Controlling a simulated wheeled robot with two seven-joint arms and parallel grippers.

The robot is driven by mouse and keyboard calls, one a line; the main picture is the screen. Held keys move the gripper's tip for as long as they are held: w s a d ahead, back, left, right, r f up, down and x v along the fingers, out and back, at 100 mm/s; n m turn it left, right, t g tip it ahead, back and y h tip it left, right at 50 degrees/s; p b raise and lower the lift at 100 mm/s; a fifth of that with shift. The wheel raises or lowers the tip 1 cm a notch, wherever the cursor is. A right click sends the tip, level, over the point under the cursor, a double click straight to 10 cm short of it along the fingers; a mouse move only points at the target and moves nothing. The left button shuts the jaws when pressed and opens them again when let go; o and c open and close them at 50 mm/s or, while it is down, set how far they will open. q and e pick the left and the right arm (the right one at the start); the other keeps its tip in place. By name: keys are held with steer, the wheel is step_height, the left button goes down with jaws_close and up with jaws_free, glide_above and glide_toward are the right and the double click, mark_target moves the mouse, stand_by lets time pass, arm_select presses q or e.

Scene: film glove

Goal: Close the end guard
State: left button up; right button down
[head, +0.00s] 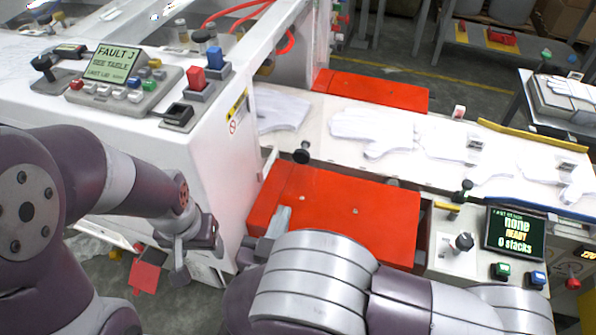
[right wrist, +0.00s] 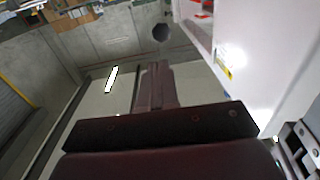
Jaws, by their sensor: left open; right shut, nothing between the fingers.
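A wide red guard panel (head: 345,205) lies along the near side of the white glove conveyor, and a second red panel (head: 372,92) lies along its far side. I cannot tell for sure which is the end guard. My left gripper (head: 195,250) is open and empty, pointing down beside the white machine housing, left of the near red panel. My right gripper (head: 272,232) is at the near panel's lower left corner; whether it touches is unclear. In the right wrist view its fingers (right wrist: 156,88) are together with nothing between them. My right arm hides part of the panel's near edge.
White gloves (head: 370,130) lie on the conveyor. A control box with a fault screen (head: 112,63) stands on the housing. A screen reading "none" (head: 515,233) and buttons are at right.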

mark_target(302, 159)
steer(key=p+x, duration=0.1)
steer(key=x, duration=1.1)
steer(key=shift+w, duration=0.25)
